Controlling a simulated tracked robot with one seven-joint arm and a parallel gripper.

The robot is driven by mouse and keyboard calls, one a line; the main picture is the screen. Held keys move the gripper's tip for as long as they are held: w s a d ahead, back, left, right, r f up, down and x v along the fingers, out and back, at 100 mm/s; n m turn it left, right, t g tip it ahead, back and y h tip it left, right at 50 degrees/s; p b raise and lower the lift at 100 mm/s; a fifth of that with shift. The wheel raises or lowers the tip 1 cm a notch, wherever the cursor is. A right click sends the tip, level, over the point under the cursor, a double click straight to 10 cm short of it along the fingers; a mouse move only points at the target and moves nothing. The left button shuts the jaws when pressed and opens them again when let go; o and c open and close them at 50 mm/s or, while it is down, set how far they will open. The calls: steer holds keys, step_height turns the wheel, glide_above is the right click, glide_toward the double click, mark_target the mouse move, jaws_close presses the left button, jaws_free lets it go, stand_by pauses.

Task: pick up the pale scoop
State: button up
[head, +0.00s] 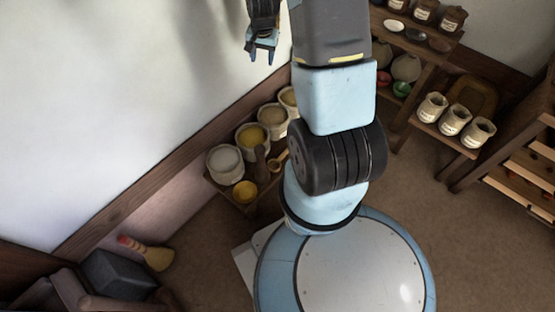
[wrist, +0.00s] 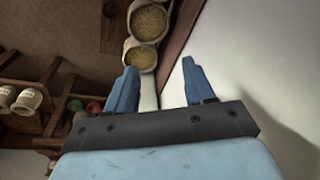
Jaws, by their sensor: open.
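A pale scoop (head: 393,26) lies on the upper shelf at the top right of the head view, left of two darker scoops or dishes, a grey one (head: 416,35) and a brown one (head: 440,44). My gripper (head: 262,50) is up by the white wall, left of my arm, well apart from the pale scoop. In the wrist view my gripper (wrist: 160,72) has its two blue fingers spread with nothing between them. I cannot make out the pale scoop in the wrist view.
Several open sacks (head: 225,161) stand on a low shelf along the wall, with a yellow bowl (head: 245,191) and a wooden scoop. Jars (head: 453,19) stand behind the pale scoop. Labelled pots (head: 432,107) stand below right. A brush (head: 150,254) lies lower left. Open floor (head: 440,230) lies right.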

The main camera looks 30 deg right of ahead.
steer(key=s+d+f+m+g, duration=0.1)
steer(key=d+f, duration=0.1)
steer(key=f, duration=0.8)
steer(key=s+d+f+m, duration=0.1)
steer(key=s+f+m, duration=0.1)
steer(key=f, duration=0.7)
steer(key=m+g, duration=0.1)
steer(key=m, duration=0.1)
glide_toward(284, 154)
steer(key=f, duration=0.5)
steer(key=shift+w+d, duration=0.15)
steer(key=shift+d, duration=0.2)
steer(key=shift+a+f, duration=0.1)
steer(key=shift+f, duration=1.25)
steer(key=shift+a+f, duration=0.15)
steer(key=shift+f, duration=1.25)
steer(key=shift+c, duration=0.2)
jaws_close()
